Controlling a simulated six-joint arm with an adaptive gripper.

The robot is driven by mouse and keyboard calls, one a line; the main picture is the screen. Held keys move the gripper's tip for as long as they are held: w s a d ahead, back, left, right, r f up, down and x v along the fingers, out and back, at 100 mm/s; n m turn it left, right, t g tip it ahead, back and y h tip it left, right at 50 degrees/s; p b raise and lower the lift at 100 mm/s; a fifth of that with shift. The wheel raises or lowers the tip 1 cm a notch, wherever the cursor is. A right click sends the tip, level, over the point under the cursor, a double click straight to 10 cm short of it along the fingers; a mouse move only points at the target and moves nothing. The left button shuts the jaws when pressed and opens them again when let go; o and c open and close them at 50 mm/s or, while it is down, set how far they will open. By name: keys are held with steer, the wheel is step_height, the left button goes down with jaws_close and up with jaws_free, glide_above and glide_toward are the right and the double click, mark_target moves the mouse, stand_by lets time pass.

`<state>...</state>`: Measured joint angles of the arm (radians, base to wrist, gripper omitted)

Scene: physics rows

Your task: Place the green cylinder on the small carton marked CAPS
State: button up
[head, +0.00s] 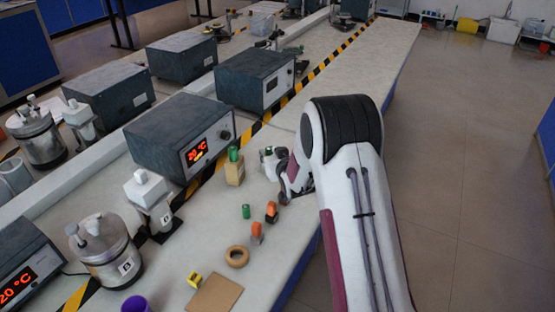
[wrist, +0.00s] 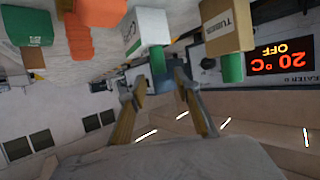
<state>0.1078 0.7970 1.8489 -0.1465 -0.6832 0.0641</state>
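A green cylinder (head: 246,211) stands on the bench near the orange pieces; a green one also shows at the left of the upside-down wrist view (wrist: 20,25). Another green cylinder (head: 233,154) stands on the tan carton (head: 235,174), marked TUBES in the wrist view (wrist: 226,27).
Two orange pieces (head: 271,211) (head: 257,232), a tan ring (head: 237,256), a yellow block (head: 194,280) and a flat brown board (head: 215,293) lie on the near bench. A heater box (head: 180,137) reading 20 °C stands behind the tan carton. The bench edge runs under my arm.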

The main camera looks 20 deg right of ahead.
steer(key=v, duration=0.6)
steer(key=shift+s, duration=0.4)
steer(key=shift+r, duration=0.15)
steer(key=s+a+r+g, duration=0.2)
steer(key=s+r+g, duration=0.2)
steer(key=s+r, duration=1.15)
steer(key=s+a+g, duration=0.1)
steer(key=s+g, duration=0.1)
steer(key=s, duration=1.3)
steer(key=s+a+g, duration=0.1)
steer(key=s+a, duration=0.1)
steer(key=s, duration=1.3)
steer(key=shift+s+a+r+g, duration=0.2)
steer(key=shift+a+r+g, duration=0.1)
steer(key=shift+r+g, duration=0.1)
